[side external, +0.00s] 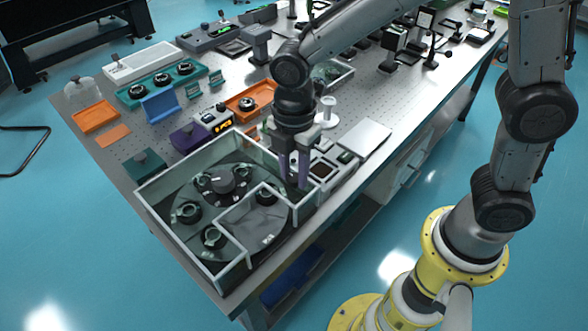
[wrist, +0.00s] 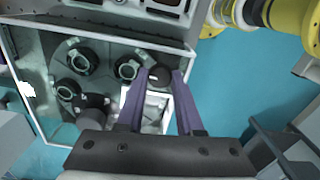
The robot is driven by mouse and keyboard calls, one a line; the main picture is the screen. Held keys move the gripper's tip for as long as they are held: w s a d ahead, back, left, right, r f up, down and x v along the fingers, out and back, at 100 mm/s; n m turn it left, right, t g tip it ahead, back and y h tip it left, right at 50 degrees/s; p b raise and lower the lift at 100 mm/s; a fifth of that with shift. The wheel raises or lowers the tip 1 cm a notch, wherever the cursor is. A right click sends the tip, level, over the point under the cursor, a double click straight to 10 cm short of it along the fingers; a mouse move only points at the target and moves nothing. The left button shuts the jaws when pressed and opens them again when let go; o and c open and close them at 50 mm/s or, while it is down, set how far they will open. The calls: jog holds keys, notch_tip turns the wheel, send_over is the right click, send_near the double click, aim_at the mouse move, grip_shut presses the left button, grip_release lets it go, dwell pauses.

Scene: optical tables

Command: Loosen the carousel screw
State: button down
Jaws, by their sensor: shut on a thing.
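The carousel (side external: 185,233) is a dark round disc inside a clear, pale-edged square enclosure (side external: 228,262). It carries several ring-topped dark holders and a dark central hub (side external: 222,180). My gripper (side external: 297,184) points down at the right side of the enclosure, with purple fingers. In the wrist view my gripper (wrist: 161,76) has its fingertips on both sides of a dark round screw knob (wrist: 159,78) and is shut on it. The knob sits beside a pale square frame at the carousel's edge. In the side view the fingers hide the knob.
A purple box (side external: 188,137), an orange tray (side external: 253,100) and a teal tray (side external: 157,82) with black rings stand behind the enclosure. A flat grey plate (side external: 364,137) lies to its right. The table's front edge runs close to the enclosure.

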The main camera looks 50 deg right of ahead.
jog(key=m, duration=1.7)
jog(key=shift+m, duration=0.4)
jog(key=m, duration=0.3)
jog(key=shift+r+m, duration=0.1)
jog(key=shift+m, duration=0.2)
jog(key=m, duration=0.6)
jog(key=shift+m, duration=0.3)
jog(key=c, duration=0.5)
grip_release()
jog(key=shift+c, duration=0.2)
